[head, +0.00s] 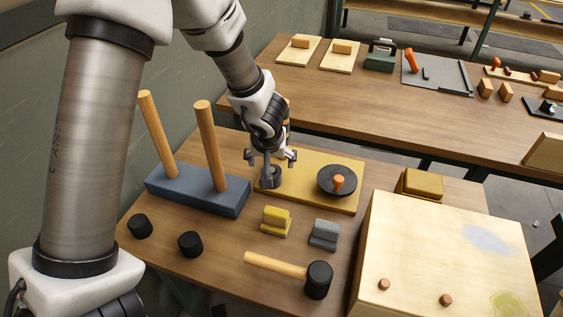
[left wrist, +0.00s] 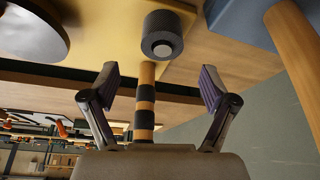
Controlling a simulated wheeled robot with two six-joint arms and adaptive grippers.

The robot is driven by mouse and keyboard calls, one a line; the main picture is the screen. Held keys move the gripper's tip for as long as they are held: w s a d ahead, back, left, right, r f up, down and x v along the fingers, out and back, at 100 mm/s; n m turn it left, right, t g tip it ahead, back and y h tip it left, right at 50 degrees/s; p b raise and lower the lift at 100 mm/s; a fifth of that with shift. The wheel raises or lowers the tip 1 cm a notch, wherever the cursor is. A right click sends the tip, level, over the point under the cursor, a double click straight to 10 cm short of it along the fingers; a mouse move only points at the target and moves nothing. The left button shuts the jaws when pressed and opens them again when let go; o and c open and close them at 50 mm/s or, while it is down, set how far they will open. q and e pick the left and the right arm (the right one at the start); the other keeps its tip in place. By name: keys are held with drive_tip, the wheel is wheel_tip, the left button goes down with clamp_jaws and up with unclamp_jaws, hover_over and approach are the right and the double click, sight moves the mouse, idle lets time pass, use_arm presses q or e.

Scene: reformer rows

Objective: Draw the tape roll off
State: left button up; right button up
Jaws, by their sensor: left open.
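A dark grey roll (head: 270,178), which looks like the tape roll, sits around a lighter grey spindle on the left part of the yellow board (head: 313,193). In the left wrist view the roll (left wrist: 165,25) shows beyond my fingertips, with the spindle's light end in its middle. My left gripper (head: 270,155) is open above the roll, one finger to each side of the spindle, and nothing is between its pads. The fingers also show spread in the left wrist view (left wrist: 160,73). My right gripper is not in view.
A blue block (head: 195,195) with two tall pegs stands left. A black disc with an orange knob (head: 338,182) is right. A mallet (head: 318,279) and a large wooden box (head: 430,250) are in front.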

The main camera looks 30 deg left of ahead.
sight(271, 171)
use_arm(q)
drive_tip(key=shift+s+f, duration=0.1)
drive_tip(key=shift+f, duration=0.1)
drive_tip(key=b+x, duration=0.4)
drive_tip(key=x, duration=0.3)
drive_tip(key=shift+a, duration=0.1)
drive_tip(key=shift+c, duration=0.3)
drive_tip(key=c, duration=1.2)
drive_tip(key=shift+c, duration=0.4)
wheel_tip(271, 171, up, 7)
drive_tip(key=p, duration=0.9)
